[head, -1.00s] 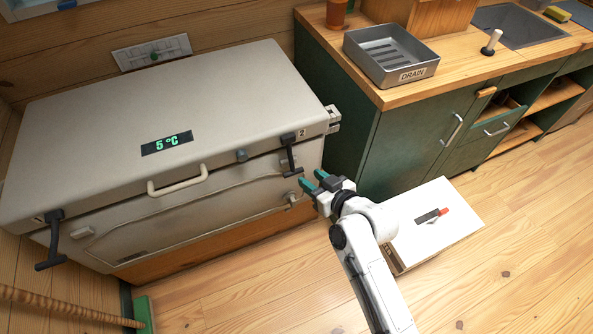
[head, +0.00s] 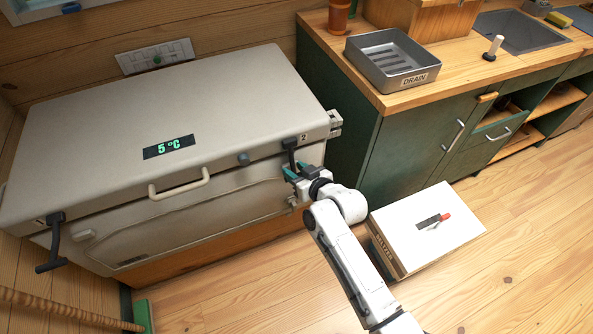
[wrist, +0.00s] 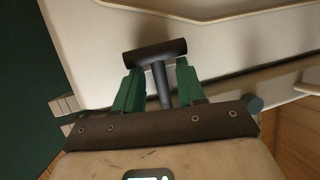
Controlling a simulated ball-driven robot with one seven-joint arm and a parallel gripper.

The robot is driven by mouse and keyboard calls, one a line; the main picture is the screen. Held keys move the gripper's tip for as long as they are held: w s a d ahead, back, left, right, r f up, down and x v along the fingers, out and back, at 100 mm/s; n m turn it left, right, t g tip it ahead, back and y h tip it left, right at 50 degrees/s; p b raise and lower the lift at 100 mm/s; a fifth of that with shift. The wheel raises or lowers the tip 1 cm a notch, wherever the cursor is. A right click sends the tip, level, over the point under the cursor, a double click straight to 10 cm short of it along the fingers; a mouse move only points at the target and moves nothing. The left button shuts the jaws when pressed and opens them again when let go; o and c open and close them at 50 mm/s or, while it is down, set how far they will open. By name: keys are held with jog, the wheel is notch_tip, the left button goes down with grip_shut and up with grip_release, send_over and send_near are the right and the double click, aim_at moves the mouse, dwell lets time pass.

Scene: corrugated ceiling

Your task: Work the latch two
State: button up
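Latch two (head: 290,152) is a black T-shaped latch by the "2" mark at the front right corner of a pale chest cooler (head: 110,107). Its crossbar and stem (wrist: 156,53) show in the wrist view. My gripper (head: 291,173) is at the latch's lower end, partly hiding it. In the wrist view its green fingers (wrist: 160,85) stand on either side of the stem, with gaps visible on both sides. The crossbar lies at the fingertips. The gripper is open. Another black latch (head: 54,244) hangs at the chest's front left corner.
A white box (head: 400,222) sits on the floor right of my arm. A green counter (head: 405,150) with a grey drain tray (head: 391,84) stands right of the chest. Open wooden floor (head: 240,290) lies in front.

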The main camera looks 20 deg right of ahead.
grip_shut()
dwell(0.6)
